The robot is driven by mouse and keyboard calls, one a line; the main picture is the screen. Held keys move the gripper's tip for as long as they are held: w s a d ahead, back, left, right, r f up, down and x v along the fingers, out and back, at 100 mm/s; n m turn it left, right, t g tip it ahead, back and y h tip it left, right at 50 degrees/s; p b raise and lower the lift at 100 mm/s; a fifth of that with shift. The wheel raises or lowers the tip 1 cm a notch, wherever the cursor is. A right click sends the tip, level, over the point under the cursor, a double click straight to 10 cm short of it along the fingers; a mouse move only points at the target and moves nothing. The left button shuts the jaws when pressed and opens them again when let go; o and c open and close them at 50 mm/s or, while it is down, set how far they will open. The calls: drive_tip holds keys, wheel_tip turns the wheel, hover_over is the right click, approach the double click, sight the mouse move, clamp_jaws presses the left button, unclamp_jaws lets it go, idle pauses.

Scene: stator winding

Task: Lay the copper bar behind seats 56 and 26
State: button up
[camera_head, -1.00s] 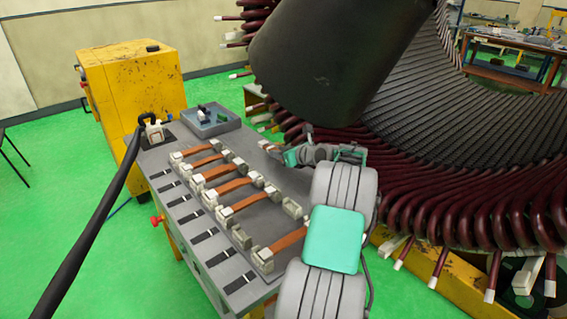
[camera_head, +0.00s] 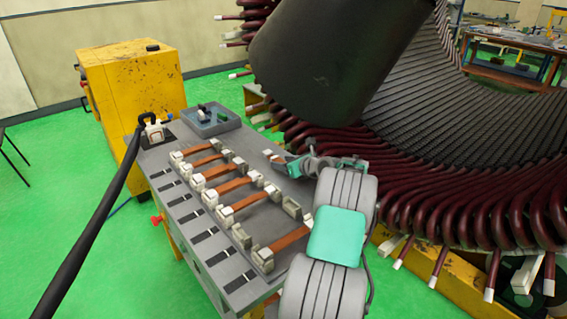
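Several copper bars lie in pairs of pale holders on the grey bench, among them a far bar (camera_head: 203,149), a middle bar (camera_head: 246,201) and the nearest bar (camera_head: 290,238). One pair of holders, with its left block (camera_head: 242,236) and right block (camera_head: 292,208), has no bar across it. My gripper (camera_head: 276,159) is above the bench's right side, between the bar row and the stator (camera_head: 420,190). It is small and seen from behind the arm; whether it is open or holds a bar is unclear. I cannot read any seat numbers on the stator's dark red coil ends.
A large dark cylinder (camera_head: 325,65) hangs over the stator's left side. A blue-grey tray (camera_head: 213,120) sits at the bench's far end. A yellow cabinet (camera_head: 130,105) stands behind it, and a black cable (camera_head: 95,220) runs at left.

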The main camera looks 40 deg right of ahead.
drive_tip(key=shift+r, duration=0.1)
drive_tip(key=shift+s+r, duration=0.15)
drive_tip(key=shift+s, duration=0.2)
drive_tip(key=v, duration=1.1)
drive_tip(key=shift+s+a, duration=0.1)
drive_tip(key=shift+s, duration=0.05)
